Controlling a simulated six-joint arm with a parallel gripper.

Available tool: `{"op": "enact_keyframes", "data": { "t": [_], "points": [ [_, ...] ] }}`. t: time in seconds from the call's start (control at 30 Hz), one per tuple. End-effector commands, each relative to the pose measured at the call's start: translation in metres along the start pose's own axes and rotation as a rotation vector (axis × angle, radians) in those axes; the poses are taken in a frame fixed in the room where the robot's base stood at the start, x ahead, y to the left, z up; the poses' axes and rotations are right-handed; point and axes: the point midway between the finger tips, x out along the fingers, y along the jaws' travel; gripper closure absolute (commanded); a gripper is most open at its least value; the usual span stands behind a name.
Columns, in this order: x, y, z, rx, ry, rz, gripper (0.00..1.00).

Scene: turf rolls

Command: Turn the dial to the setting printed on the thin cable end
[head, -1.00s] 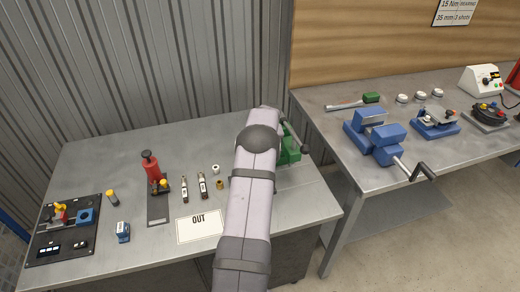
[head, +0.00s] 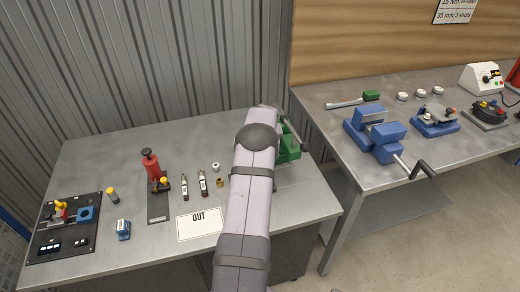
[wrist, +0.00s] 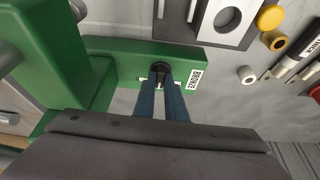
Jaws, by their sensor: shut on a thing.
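A green machine (head: 288,148) stands at the right end of the left bench in the head view, partly hidden by my arm. In the wrist view its green body (wrist: 120,55) carries a small black dial (wrist: 160,67) with pale marks beside it and a white label to its right. My gripper (wrist: 161,78) is shut on this dial, its two blue fingers pointing at it. Two slim cable ends with white labels, one left (head: 184,187) and one right (head: 203,184), lie on the bench. Their print is too small to read in the head view.
A white OUT card (head: 199,231) lies at the bench front. A blue vise (head: 376,135) stands on the right bench, across a gap.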

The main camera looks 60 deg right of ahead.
Motion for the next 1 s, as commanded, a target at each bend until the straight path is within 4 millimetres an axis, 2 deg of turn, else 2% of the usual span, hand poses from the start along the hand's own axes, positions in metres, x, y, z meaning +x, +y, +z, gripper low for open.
{"op": "enact_keyframes", "data": {
  "t": [0.27,1.0],
  "points": [
    [0.0008,-0.0022,0.0001,0.144,0.000,0.061,1.00],
    [0.0026,-0.0056,-0.0023,0.728,0.003,0.304,1.00]
  ]
}}
